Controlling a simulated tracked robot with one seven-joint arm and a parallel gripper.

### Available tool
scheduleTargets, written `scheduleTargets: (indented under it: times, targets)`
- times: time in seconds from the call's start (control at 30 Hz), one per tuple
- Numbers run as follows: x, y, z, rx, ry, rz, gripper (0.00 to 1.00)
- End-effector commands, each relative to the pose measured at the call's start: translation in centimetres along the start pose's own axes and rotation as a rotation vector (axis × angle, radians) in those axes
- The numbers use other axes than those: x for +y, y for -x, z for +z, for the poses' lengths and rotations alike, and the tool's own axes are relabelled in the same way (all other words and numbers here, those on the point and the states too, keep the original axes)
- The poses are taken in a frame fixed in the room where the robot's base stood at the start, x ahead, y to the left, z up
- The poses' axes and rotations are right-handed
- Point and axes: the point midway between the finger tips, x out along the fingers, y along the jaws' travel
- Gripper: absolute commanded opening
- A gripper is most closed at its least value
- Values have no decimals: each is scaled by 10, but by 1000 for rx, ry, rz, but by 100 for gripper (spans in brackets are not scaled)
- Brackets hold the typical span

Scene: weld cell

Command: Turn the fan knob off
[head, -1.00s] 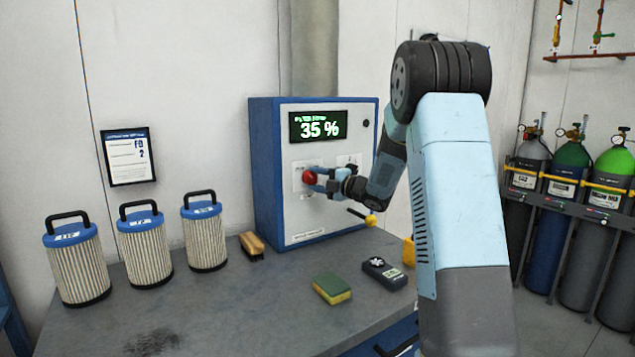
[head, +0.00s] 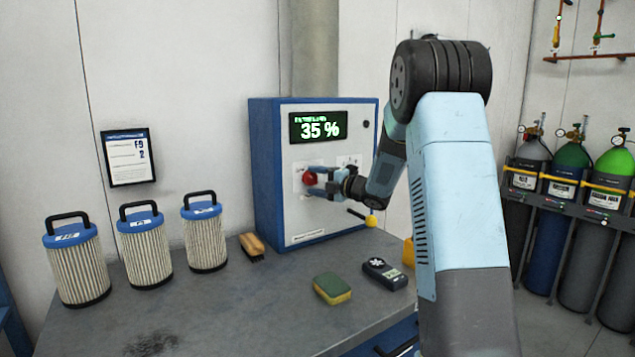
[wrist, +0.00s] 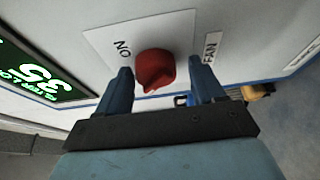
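The red fan knob (wrist: 155,70) sits on a white plate on the front of the blue and white cabinet (head: 318,210). In the wrist view a label beside it appears to read "ON" or "NO", and another reads "FAN". The knob also shows in the head view (head: 310,178). My gripper (wrist: 163,82) is open, its two blue fingers apart on either side of the knob with gaps visible. In the head view my gripper (head: 318,180) is at the cabinet front, just right of the knob. The knob's exact setting is hard to tell.
The cabinet's green display (head: 318,126) reads 35 %. A yellow-tipped lever (head: 370,220) sticks out below right. Filters with blue lids (head: 143,245), a brush (head: 252,246), a sponge (head: 332,288) and a dark meter (head: 385,273) stand on the bench. Gas cylinders (head: 560,215) stand at right.

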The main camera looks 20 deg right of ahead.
Motion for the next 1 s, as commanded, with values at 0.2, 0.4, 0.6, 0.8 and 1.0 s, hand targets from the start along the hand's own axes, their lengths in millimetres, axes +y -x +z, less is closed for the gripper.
scheduleTargets:
  times: [0.2, 0.4, 0.6, 0.8, 1.0]
  targets:
    - [2, 1, 1, -2, 2, 3, 75]
    - [3, 7, 2, -4, 2, 3, 75]
    - [2, 36, 3, -7, 1, 3, 75]
    - [2, 76, 2, -5, 2, 3, 75]
    - [0, 112, 2, -4, 1, 3, 75]
